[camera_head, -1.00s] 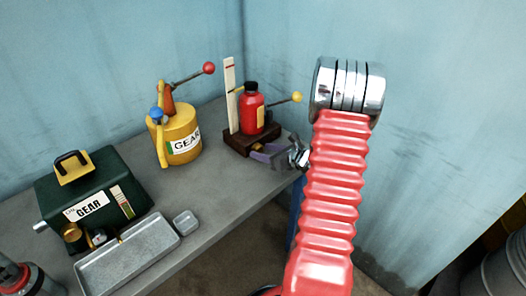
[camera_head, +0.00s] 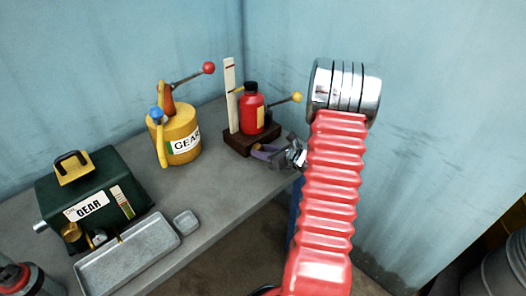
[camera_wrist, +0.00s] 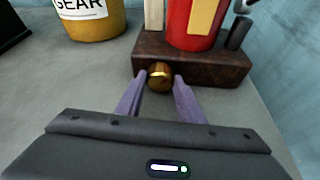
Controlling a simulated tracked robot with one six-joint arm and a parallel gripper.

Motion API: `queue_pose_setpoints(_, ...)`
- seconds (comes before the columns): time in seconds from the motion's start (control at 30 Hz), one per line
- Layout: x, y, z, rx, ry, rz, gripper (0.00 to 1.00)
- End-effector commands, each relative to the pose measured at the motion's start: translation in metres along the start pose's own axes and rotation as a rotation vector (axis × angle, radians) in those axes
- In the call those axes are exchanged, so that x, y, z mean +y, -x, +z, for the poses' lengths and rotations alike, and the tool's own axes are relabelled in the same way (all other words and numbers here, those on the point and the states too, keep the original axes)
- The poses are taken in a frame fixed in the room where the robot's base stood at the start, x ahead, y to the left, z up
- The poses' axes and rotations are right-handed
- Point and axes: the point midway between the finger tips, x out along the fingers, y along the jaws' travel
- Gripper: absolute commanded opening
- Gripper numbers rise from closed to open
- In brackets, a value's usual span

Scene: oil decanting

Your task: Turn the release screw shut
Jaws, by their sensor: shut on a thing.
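The release screw (camera_wrist: 159,76) is a round brass knob on the front of a dark brown base block (camera_wrist: 205,68). My gripper (camera_wrist: 159,88) has its two purple fingers on either side of the knob and is shut on it. The block carries a red bottle (camera_wrist: 192,22) with a black cap and a yellow label. In the head view the red bottle (camera_head: 251,112) stands on its block (camera_head: 252,139) at the bench's back right corner. My gripper (camera_head: 262,153) shows there at the block's front, and the screw is mostly hidden by it.
A yellow GEAR can (camera_head: 180,138) stands to the left. A green GEAR box (camera_head: 95,185), a grey tray (camera_head: 130,255) and a small dish (camera_head: 186,222) are farther forward. Blue walls stand close behind.

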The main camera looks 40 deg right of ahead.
Motion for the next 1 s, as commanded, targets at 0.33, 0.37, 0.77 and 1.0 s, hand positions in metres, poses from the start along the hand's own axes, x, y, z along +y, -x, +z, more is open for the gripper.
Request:
queue_pose_setpoints(0.33, 0.0005, 0.0001, -0.0003, 0.001, 0.027, -0.011, 0.11)
queue_pose_setpoints(0.37, 0.0006, 0.0001, -0.0003, 0.001, 0.033, -0.014, 0.11)
queue_pose_setpoints(0.77, 0.0025, 0.0001, -0.0005, 0.001, 0.212, -0.088, 0.11)
queue_pose_setpoints(1.0, 0.0039, -0.0003, -0.0011, 0.001, 0.352, -0.146, 0.11)
